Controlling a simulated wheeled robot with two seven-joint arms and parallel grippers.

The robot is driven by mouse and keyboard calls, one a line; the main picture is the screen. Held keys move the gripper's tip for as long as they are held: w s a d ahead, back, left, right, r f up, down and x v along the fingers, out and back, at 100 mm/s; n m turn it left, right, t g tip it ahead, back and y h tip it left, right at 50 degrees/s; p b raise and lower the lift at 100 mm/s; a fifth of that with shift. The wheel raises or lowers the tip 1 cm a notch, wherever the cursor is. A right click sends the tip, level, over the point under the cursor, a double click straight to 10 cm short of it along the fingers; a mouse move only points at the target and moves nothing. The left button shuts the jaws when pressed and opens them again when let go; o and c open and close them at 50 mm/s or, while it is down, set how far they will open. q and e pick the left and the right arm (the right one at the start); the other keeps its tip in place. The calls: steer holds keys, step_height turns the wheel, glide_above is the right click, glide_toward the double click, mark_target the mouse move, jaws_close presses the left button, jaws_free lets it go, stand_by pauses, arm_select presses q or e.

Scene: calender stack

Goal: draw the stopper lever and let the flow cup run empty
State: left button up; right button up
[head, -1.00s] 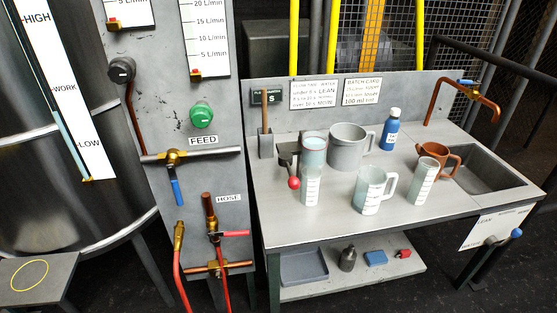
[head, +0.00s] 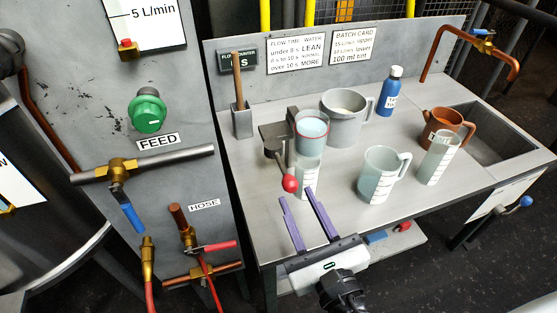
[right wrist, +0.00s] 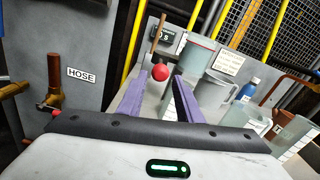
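The flow cup (head: 312,126) is a pale cup with a red rim, held in a dark stand at the bench's left side. A clear graduated cylinder (head: 308,175) stands under it. The stopper lever's red ball knob (head: 290,183) hangs at the stand's front left; it also shows in the right wrist view (right wrist: 160,72). My right gripper (head: 296,192) is open and empty, its purple fingers pointing at the knob from the front. In the right wrist view the knob appears between the fingers (right wrist: 154,85), beyond them; contact cannot be told. My left gripper is not in view.
A grey pot (head: 343,125), blue bottle (head: 390,92), clear jug (head: 381,176), copper jug (head: 446,124) and another cylinder (head: 438,158) stand to the right. The feed panel (head: 190,70) rises at left. The bench's front strip is mostly clear.

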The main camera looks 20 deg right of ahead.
mark_target(283, 167)
steer(key=w+p, duration=0.1)
steer(key=w, duration=0.9)
steer(key=shift+a+r, duration=0.1)
steer(key=shift+a, duration=0.05)
jaws_close()
